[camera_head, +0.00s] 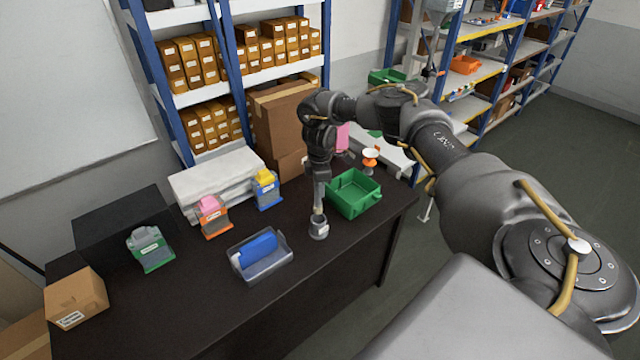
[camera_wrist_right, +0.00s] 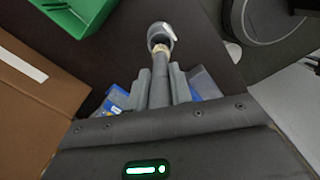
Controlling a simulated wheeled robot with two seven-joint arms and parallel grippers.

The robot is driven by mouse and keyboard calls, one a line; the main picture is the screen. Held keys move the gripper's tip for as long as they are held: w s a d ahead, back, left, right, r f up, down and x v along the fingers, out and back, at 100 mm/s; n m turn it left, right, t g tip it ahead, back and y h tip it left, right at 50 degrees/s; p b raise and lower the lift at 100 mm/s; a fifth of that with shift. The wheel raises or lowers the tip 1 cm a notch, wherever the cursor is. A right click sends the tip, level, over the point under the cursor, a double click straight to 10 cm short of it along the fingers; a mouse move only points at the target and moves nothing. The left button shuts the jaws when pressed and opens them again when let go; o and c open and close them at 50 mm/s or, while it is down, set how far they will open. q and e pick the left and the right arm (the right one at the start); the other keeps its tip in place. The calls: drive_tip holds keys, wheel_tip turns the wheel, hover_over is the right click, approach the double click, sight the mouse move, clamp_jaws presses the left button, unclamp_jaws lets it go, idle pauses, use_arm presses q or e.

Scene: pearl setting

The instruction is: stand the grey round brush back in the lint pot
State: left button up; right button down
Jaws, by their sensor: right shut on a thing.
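The lint pot (camera_head: 318,231) is a small grey cup with a pale label, standing on the black table near its front edge. My right gripper (camera_head: 319,192) points down directly above it, shut on the grey round brush (camera_head: 318,210). In the right wrist view the brush (camera_wrist_right: 160,78) runs from between the fingers (camera_wrist_right: 160,92) toward the pot (camera_wrist_right: 161,35), with a pale band near its far end. The brush's lower end is at the pot's mouth; I cannot tell how far inside it is. My left gripper is not in view.
A green bin (camera_head: 354,194) stands close right of the pot. A clear tray with a blue item (camera_head: 258,250) stands left. The table front is clear.

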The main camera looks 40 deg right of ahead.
sight(320, 203)
drive_tip(key=shift+f+b, duration=2)
drive_tip(key=shift+f, duration=1.85)
drive_tip(key=shift+f, duration=0.15)
drive_tip(key=shift+f, duration=0.75)
drive_tip(key=shift+f, duration=0.1)
drive_tip(key=c, duration=1.2)
unclamp_jaws()
drive_tip(key=shift+o, duration=0.2)
